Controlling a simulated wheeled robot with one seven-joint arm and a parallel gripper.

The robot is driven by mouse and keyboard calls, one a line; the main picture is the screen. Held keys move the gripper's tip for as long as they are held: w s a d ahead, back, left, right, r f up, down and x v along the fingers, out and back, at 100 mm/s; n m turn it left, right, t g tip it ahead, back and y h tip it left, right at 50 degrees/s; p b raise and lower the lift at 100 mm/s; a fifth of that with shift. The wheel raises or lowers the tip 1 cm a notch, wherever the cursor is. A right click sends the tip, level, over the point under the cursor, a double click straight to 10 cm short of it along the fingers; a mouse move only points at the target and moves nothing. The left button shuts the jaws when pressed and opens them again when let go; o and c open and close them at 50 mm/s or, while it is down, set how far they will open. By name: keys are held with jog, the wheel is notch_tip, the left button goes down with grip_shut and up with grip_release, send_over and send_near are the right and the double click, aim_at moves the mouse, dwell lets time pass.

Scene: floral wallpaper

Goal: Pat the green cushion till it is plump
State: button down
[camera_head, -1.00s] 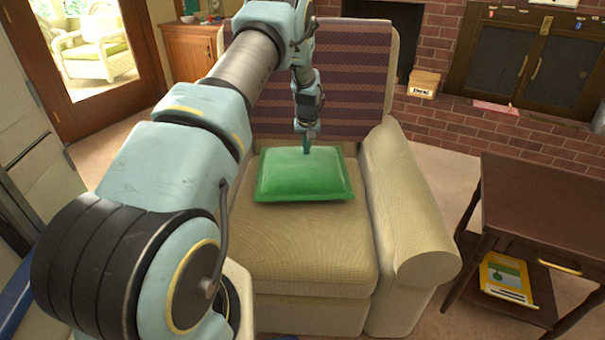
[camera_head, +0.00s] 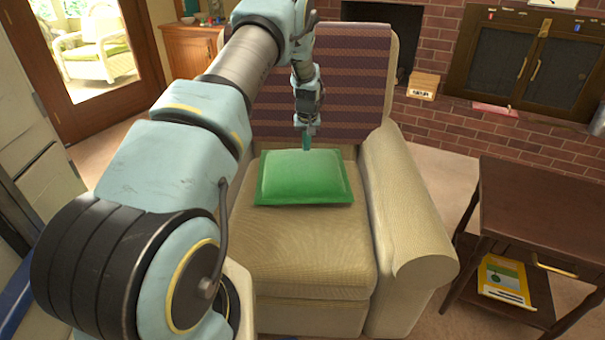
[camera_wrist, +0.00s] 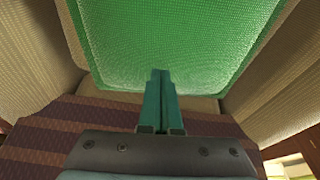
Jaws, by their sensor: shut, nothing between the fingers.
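The green cushion (camera_head: 304,178) lies flat on the seat of the beige armchair (camera_head: 300,250), its middle softly domed. My gripper (camera_head: 306,142) is at the cushion's back edge, fingers pointing down. In the wrist view, my gripper (camera_wrist: 160,75) has its two teal fingers together and empty, in front of the near edge of the green cushion (camera_wrist: 165,40). Whether the fingertips touch the cushion or hang just above it, I cannot tell.
The chair's right armrest (camera_head: 405,215) rises beside the cushion, and the striped backrest cover (camera_head: 345,85) stands behind my gripper. A dark wooden side table (camera_head: 530,215) is at the right. The front of the seat is clear.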

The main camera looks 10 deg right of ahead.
jog(key=shift+r, duration=0.15)
notch_tip(320, 180, up, 6)
jog(key=p, duration=0.3)
dwell(0.4)
jog(key=s+a+r+p, duration=0.3)
jog(key=s+a+r, duration=0.2)
jog(key=a+r, duration=0.4)
jog(key=s+a+r+p, duration=0.2)
jog(key=s+a+r, duration=0.2)
jog(key=s, duration=0.6)
jog(key=s+a+r+p, duration=0.2)
jog(key=s+a+r, duration=0.3)
jog(key=s, duration=0.5)
jog(key=s+a+r+g+p, duration=0.1)
jog(key=s+a+r, duration=0.4)
jog(key=s, duration=0.5)
notch_tip(320, 180, up, 2)
jog(key=shift+s+r+p, duration=0.15)
jog(key=shift+s+p, duration=0.2)
jog(key=shift+p, duration=0.25)
jog(key=shift+a, duration=0.1)
